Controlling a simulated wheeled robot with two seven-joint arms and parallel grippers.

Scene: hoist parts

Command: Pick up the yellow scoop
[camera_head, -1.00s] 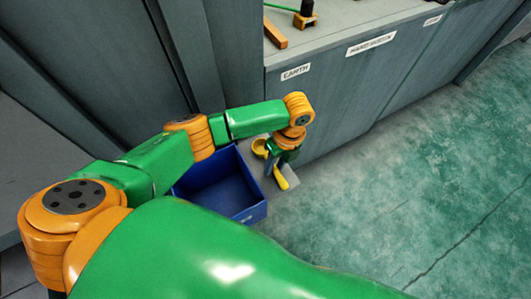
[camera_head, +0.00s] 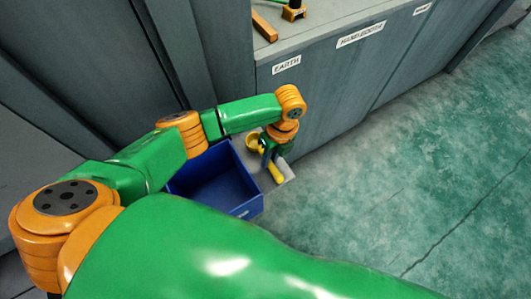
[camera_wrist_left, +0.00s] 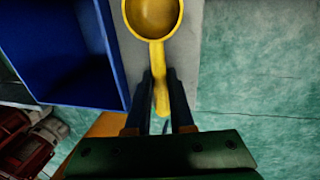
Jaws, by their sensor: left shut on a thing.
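The yellow scoop (camera_head: 276,171) shows in the head view beside the blue bin, partly hidden by my left gripper (camera_head: 270,158). In the left wrist view the scoop's round bowl (camera_wrist_left: 153,17) is at the top, cut by the frame edge, and its handle runs down between the fingers. My left gripper (camera_wrist_left: 159,82) is shut on the handle of the scoop. The scoop is over or on a grey surface (camera_wrist_left: 184,45); I cannot tell whether it touches it. My right gripper is not in view.
The blue bin (camera_head: 245,208) stands directly left of the scoop and looks empty. The grey workbench (camera_head: 330,95) with labels rises behind it. An orange bar (camera_head: 264,27) lies on the bench top. Green floor (camera_head: 400,160) to the right is clear.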

